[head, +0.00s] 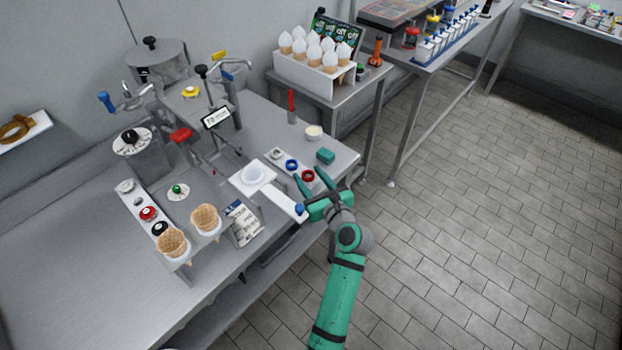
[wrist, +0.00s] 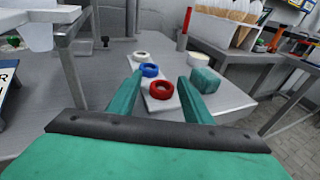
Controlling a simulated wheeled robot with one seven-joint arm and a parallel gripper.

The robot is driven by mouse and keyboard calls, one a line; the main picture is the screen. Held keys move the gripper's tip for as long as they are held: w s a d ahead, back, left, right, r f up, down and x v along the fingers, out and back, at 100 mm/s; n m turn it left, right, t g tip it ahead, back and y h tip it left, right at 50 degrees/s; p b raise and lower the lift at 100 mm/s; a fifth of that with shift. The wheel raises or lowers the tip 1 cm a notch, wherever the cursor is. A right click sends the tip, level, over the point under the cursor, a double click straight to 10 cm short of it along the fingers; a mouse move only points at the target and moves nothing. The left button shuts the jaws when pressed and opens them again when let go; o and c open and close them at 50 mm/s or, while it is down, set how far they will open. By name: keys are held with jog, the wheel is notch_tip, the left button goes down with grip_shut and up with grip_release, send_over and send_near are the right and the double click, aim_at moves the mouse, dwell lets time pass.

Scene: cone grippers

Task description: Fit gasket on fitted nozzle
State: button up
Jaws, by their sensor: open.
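Three ring-shaped gaskets lie in a row on a pale strip (wrist: 172,108): a white one (wrist: 140,56), a blue one (wrist: 149,70) and a red one (wrist: 161,89). In the head view the white (head: 277,153), blue (head: 292,165) and red (head: 308,175) rings are near the table's right end. My gripper (head: 311,180) is open and empty. In the wrist view its fingertips (wrist: 159,86) appear either side of the red ring, which looks slightly beyond them; contact cannot be told. I cannot clearly identify the fitted nozzle; the machine's outlet area is partly hidden.
A teal block (head: 326,155) and a pale round piece (head: 313,132) stand close to the rings. Waffle cones (head: 205,219) stand in a rack. Open floor lies right.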

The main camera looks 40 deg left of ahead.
jog(key=w+v, duration=0.1)
jog(key=v, duration=1.1)
jog(key=s+d+f+n+t+h, duration=0.4)
jog(key=s+d+f, duration=0.3)
jog(key=d, duration=0.4)
jog(key=s+d+f+n+t+h, duration=0.1)
jog(key=s+d+f+n+h, duration=0.5)
jog(key=d, duration=0.5)
jog(key=s+d+r+n+t+h, duration=0.1)
jog(key=s+r+n, duration=0.3)
jog(key=s, duration=0.5)
jog(key=s+d+r+n+t+h, duration=0.2)
jog(key=s+d+r+n+h, duration=0.1)
jog(key=s+n, duration=0.6)
jog(key=shift+s+d+r, duration=0.35)
jog(key=shift+d+r, duration=0.15)
jog(key=shift+r, duration=0.2)
jog(key=shift+o, duration=0.6)
